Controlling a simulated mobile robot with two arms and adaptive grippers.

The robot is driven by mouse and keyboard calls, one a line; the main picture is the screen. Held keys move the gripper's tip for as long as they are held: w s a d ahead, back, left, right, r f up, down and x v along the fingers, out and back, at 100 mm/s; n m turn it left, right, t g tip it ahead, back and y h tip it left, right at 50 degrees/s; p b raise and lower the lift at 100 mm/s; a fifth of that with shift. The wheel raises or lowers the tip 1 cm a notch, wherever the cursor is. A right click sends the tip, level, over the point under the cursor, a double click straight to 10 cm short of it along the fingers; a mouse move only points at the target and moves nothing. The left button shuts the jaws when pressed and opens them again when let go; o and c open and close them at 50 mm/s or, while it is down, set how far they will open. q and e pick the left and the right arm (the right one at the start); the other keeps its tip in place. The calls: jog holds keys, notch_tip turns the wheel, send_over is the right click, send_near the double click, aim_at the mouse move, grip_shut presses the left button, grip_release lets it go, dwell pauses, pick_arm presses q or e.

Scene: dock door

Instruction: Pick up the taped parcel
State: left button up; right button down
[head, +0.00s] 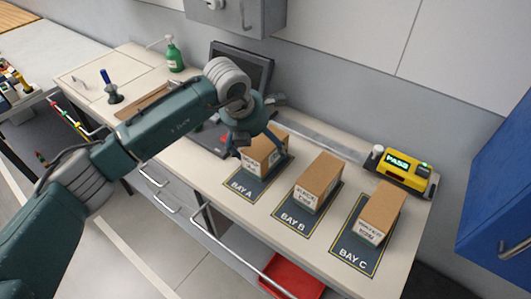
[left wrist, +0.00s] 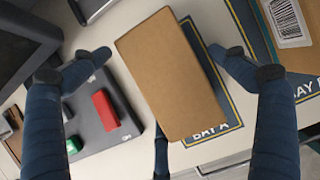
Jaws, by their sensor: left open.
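Three cardboard boxes stand on dark mats on the counter: one at bay A (head: 268,151), one at bay B (head: 318,180) and one at bay C (head: 382,207). Each shows a pale printed label on its front; I cannot make out tape on any, so I cannot tell which is the taped parcel. My left gripper (head: 257,137) is open over the bay A box and partly hides it. In the left wrist view the plain brown top of that box (left wrist: 172,78) lies between the spread fingers of the gripper (left wrist: 158,62), which appear apart from it. My right gripper is not in view.
A yellow device reading PASS (head: 401,169) stands at the back right. A dark monitor (head: 243,62) and a green bottle (head: 174,56) stand left of the bays. A blue cabinet (head: 508,180) juts in at right. A red bin (head: 293,276) sits below the counter.

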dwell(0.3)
pick_arm(q)
jog(key=c, duration=1.6)
